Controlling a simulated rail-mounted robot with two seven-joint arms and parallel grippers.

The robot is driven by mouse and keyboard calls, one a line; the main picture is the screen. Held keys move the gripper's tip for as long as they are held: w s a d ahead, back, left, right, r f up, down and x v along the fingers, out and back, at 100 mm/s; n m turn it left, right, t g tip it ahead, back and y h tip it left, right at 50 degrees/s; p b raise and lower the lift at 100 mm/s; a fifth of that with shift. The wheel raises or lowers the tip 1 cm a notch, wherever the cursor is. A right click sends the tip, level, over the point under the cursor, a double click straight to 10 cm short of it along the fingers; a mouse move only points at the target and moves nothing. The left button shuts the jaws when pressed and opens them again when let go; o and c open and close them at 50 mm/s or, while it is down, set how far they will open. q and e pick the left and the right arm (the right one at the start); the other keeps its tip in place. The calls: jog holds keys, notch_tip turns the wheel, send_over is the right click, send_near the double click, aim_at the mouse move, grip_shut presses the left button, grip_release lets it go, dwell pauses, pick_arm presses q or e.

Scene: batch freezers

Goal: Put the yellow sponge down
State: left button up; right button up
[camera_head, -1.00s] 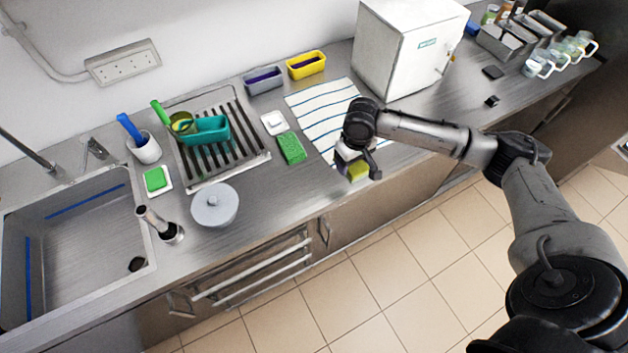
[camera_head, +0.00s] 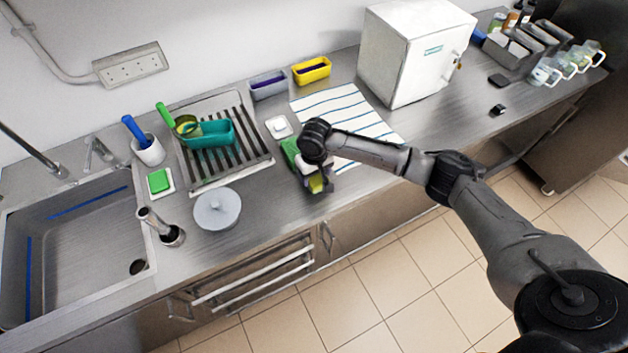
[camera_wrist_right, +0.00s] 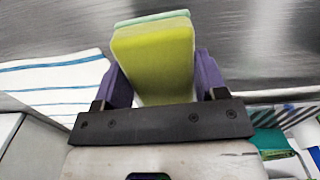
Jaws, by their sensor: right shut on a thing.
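My right gripper (camera_head: 318,185) is shut on the yellow sponge (camera_head: 316,183), near the front part of the steel counter. In the right wrist view the sponge (camera_wrist_right: 153,62) stands between the two purple fingers, with a pale green layer along its far edge. I cannot tell whether the sponge touches the counter. A green sponge (camera_head: 289,148) lies just left of the gripper, partly hidden by my wrist. My left gripper is not in view.
A striped towel (camera_head: 345,108) lies behind my right arm. A white square dish (camera_head: 278,126), a drying rack (camera_head: 228,177) and a lidded pot (camera_head: 217,209) are to the left. The sink (camera_head: 75,240) is at far left. Bare counter (camera_head: 275,205) lies between pot and gripper.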

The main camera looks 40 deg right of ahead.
aim_at(314, 181)
jog(key=shift+f, duration=0.5)
jog(key=shift+f+p, duration=0.6)
jog(key=shift+f, duration=0.7)
jog(key=o, duration=0.9)
jog(key=shift+f, duration=0.1)
jog(key=shift+c, duration=0.2)
